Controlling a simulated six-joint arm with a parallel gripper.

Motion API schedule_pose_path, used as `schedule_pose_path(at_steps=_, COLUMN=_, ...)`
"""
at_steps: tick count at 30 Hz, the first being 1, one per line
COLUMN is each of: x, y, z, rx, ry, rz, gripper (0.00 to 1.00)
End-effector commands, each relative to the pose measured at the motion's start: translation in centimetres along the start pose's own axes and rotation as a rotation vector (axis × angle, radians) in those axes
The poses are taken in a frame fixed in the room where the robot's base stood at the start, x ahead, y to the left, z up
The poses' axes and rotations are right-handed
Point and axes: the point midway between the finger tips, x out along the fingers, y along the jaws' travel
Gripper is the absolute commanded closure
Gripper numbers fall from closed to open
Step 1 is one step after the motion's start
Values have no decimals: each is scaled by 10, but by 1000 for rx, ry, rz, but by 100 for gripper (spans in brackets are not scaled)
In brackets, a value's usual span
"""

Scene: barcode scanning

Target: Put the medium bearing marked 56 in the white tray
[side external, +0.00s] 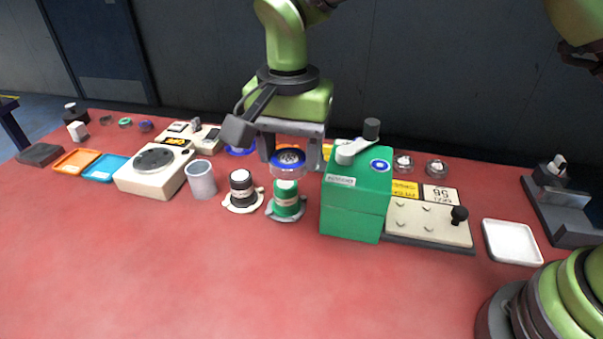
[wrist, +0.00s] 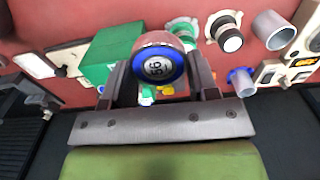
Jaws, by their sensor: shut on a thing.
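The bearing marked 56 (wrist: 158,67) is a round piece with a blue ring and a pale centre, facing the wrist camera. My gripper (wrist: 157,78) is shut on it, with one finger on each side. In the side view the bearing (side external: 288,170) hangs between the fingers of my gripper (side external: 291,157), just above or behind a green post. The white tray (side external: 512,242) lies at the right of the table and looks empty. It also shows at the left of the wrist view (wrist: 33,65).
The green post (side external: 286,200) and a black post (side external: 241,190) stand near the bearing. A green box with a crank (side external: 356,200) and a plate with a black knob (side external: 430,223) lie between my gripper and the tray. The front of the red table (side external: 230,280) is clear.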

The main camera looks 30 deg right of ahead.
Motion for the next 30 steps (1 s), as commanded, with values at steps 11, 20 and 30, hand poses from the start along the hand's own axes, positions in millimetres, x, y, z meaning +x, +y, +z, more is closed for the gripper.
schedule_pose_path(at_steps=11, x=-20, y=34, z=-38, rx=-165, ry=2, rz=-1, gripper=77)
schedule_pose_path(at_steps=20, x=-38, y=122, z=-94, rx=-571, ry=3, rz=0, gripper=77)
schedule_pose_path(at_steps=30, x=-44, y=166, z=-106, rx=-787, ry=4, rz=0, gripper=77)
